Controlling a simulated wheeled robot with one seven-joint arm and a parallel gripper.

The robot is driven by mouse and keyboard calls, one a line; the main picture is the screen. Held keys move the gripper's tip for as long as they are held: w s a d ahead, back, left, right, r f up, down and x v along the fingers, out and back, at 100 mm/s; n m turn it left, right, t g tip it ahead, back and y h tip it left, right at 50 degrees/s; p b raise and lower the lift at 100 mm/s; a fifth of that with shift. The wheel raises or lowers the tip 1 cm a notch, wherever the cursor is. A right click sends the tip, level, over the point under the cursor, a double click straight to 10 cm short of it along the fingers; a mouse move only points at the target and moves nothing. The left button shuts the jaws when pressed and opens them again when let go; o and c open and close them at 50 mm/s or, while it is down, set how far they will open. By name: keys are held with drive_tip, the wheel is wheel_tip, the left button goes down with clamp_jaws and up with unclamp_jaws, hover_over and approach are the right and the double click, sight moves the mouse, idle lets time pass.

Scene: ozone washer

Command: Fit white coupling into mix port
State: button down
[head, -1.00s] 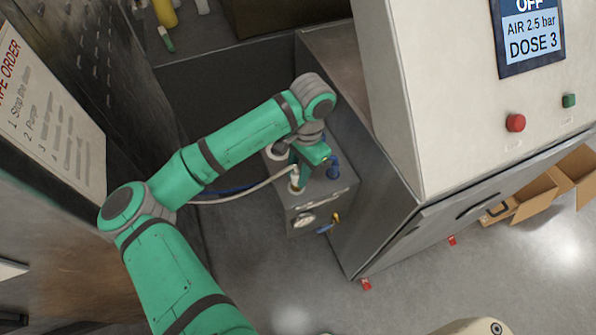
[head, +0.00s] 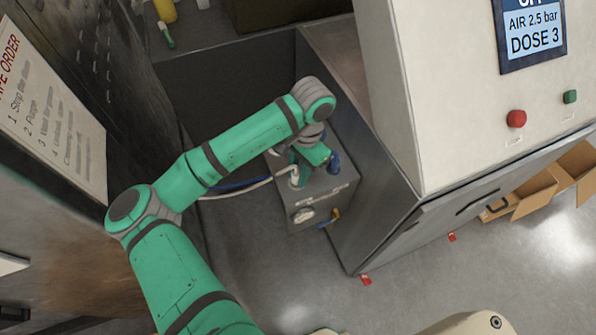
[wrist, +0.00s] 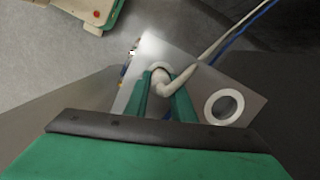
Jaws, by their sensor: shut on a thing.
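My gripper (wrist: 160,82) is shut on the white coupling (wrist: 159,76), at the end of a white hose (wrist: 205,57). In the head view my gripper (head: 301,170) points down at the top of a grey metal box (head: 318,198). The coupling (head: 294,176) is over a pale ringed port near the box's front left edge. My fingers and the coupling hide most of that port, so I cannot tell how deep the coupling sits or whether this is the mix port. Another white-ringed opening (wrist: 224,107) is empty in the wrist view.
A blue fitting (head: 334,163) stands on the box top right of my gripper. A blue hose (head: 235,186) runs beside the white one. A gauge (head: 303,215) and a yellow-handled valve (head: 335,214) are on the front. The cabinet (head: 440,110) stands close at right.

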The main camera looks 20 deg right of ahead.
drive_tip(key=c, duration=1.4)
unclamp_jaws()
wheel_tip(320, 180, up, 11)
drive_tip(key=d, duration=0.1)
drive_tip(key=shift+w+d+f, duration=0.2)
drive_tip(key=shift+w+d, duration=0.05)
drive_tip(key=shift+w, duration=0.05)
